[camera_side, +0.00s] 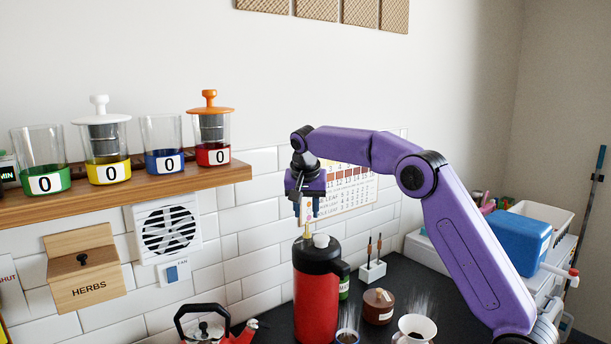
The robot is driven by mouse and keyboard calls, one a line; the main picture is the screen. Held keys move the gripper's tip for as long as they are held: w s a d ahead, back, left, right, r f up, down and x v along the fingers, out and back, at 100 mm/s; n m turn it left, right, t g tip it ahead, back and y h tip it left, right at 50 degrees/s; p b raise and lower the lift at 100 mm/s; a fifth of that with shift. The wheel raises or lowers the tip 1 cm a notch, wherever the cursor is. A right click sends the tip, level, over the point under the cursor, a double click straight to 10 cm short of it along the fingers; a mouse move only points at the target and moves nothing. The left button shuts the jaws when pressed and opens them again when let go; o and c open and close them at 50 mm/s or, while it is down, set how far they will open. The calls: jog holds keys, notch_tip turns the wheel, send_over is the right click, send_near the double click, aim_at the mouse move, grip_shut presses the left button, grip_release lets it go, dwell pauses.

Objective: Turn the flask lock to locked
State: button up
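The flask (317,302) is a tall red cylinder with a black top, standing on the dark counter. On its lid are a small yellowish upright piece (307,231), which looks like the lock, and a white knob (321,241) just right of it. I cannot read which position the lock is in. My gripper (306,211) points down just above the yellowish piece. Its two fingers look apart with a gap between them and nothing held. The fingertips appear slightly above the piece; contact cannot be made out.
A red kettle (205,331) stands left of the flask. A brown jar (378,306), a white cup (415,330) and a white holder (372,272) stand to its right. A wooden shelf (150,184) with several glass jars is at the upper left. A blue box (514,243) is at the right.

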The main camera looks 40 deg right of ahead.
jog(key=v, duration=1.2)
jog(key=shift+r, duration=0.15)
jog(key=shift+s+a, duration=0.1)
jog(key=s+a+f+n+y, duration=0.1)
jog(key=s+a+f+n, duration=0.25)
jog(key=s, duration=0.25)
jog(key=s+a+f+n+g+y, duration=0.1)
jog(key=s+a+f+n, duration=0.15)
jog(key=s+n, duration=0.35)
jog(key=s+a+f+n+y, duration=0.1)
jog(key=s+a+f+n, duration=0.25)
jog(key=s, duration=0.35)
jog(key=s+d+f+n, duration=0.2)
jog(key=s+d+f, duration=0.1)
jog(key=s, duration=0.5)
jog(key=s+d+f+n+g, duration=0.1)
jog(key=s+d+f+n, duration=0.2)
jog(key=s, duration=0.6)
jog(key=s+d+f+n+g, duration=0.1)
jog(key=s+d+f, duration=0.3)
jog(key=s, duration=0.5)
notch_tip(320, 180, down, 2)
jog(key=shift+f+n, duration=0.1)
jog(key=shift+n, duration=0.8)
jog(key=shift+d, duration=0.1)
